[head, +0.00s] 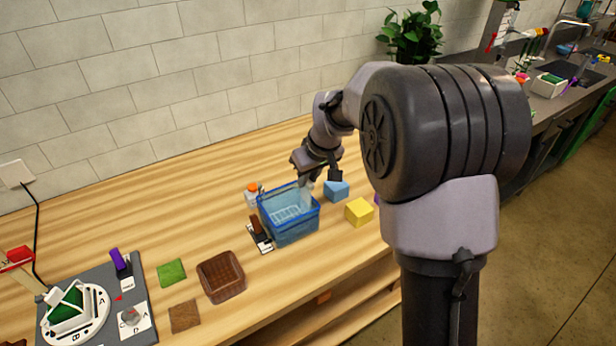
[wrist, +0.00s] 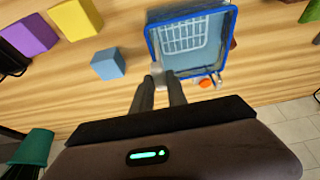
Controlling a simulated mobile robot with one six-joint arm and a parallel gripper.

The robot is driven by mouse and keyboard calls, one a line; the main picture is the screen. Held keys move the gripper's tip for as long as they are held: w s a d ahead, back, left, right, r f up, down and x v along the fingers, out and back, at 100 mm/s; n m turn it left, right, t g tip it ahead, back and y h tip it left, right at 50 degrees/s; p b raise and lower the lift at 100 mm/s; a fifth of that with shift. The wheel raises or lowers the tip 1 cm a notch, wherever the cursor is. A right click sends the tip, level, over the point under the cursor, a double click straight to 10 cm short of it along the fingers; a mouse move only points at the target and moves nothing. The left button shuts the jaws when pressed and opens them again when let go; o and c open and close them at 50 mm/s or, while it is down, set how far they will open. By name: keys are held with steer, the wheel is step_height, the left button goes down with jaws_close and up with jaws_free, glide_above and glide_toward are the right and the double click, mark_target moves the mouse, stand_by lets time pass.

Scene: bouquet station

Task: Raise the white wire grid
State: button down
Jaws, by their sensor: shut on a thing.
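The white wire grid (head: 289,213) lies inside a blue-rimmed, see-through bin (head: 292,236). In the wrist view the grid (wrist: 184,37) shows through the open top of the bin (wrist: 229,40). My gripper (head: 306,180) points down at the bin's right back corner. In the wrist view my gripper (wrist: 160,80) is shut on a pale upright piece (wrist: 158,68) at the bin's edge, which looks like part of the grid. How it joins the grid is hidden. The grid looks low in the bin.
A blue block (head: 337,191) and a yellow block (head: 359,212) stand right of the bin. An orange-capped bottle (head: 252,194) stands behind it on the left. A brown tray (head: 221,277) and a green square (head: 171,272) lie at the left. Bare wood is free behind.

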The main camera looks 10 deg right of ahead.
step_height(320, 180, up, 8)
steer(key=p, duration=0.5)
steer(key=shift+w+r+p, duration=0.1)
steer(key=shift+p, duration=0.3)
steer(key=c, duration=1.3)
jaws_free()
steer(key=p+v, duration=0.4)
steer(key=v, duration=1.3)
steer(key=shift+s+r, duration=0.1)
steer(key=shift+s, duration=0.1)
